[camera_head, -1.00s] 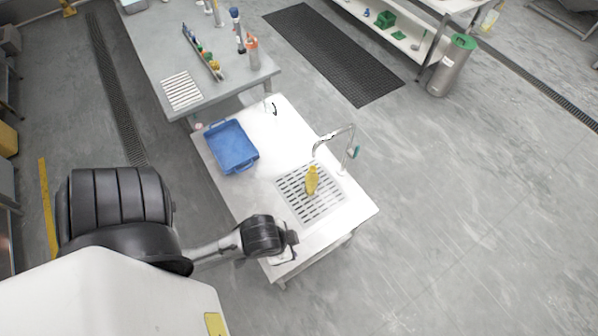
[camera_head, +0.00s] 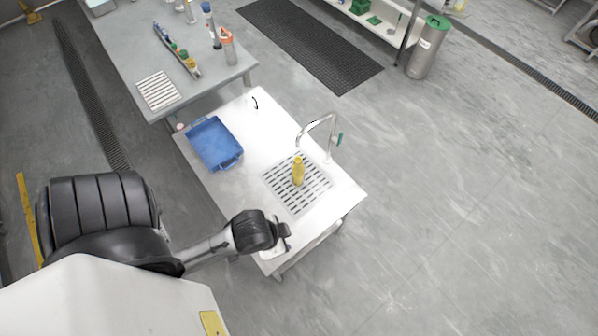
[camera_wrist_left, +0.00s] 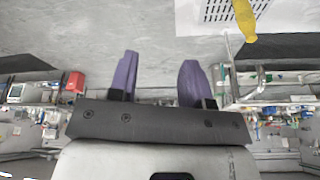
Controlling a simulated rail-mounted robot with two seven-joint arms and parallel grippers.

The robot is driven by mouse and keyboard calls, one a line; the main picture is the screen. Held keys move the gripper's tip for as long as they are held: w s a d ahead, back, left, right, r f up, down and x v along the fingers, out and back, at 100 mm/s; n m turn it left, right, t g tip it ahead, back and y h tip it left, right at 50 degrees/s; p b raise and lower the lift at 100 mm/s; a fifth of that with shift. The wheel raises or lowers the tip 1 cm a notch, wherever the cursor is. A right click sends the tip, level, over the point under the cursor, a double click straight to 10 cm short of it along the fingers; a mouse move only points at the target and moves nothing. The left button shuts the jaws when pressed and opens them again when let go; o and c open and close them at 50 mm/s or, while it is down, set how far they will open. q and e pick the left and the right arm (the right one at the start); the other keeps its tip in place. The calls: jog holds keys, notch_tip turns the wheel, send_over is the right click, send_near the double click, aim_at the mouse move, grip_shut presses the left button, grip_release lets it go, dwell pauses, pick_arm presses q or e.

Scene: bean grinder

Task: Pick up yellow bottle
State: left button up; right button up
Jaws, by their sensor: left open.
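The yellow bottle (camera_head: 298,172) stands upright on the slotted drain grate (camera_head: 312,190) of the white sink table. My left gripper (camera_head: 284,237) is at the front edge of that table, nearer to me than the bottle and apart from it. In the left wrist view the purple fingers of my left gripper (camera_wrist_left: 155,82) are spread with nothing between them. The bottle also shows there (camera_wrist_left: 244,18), at the top right beyond the fingers. My right gripper is in neither view.
A blue tray (camera_head: 198,133) lies on the left part of the sink table (camera_head: 262,125). A curved faucet (camera_head: 318,124) rises just behind the bottle. A grey table (camera_head: 135,62) with bottles and a rack stands behind. Open floor lies to the right.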

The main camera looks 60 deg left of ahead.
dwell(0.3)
pick_arm(q)
jog(key=o, duration=0.6)
jog(key=shift+f, duration=0.1)
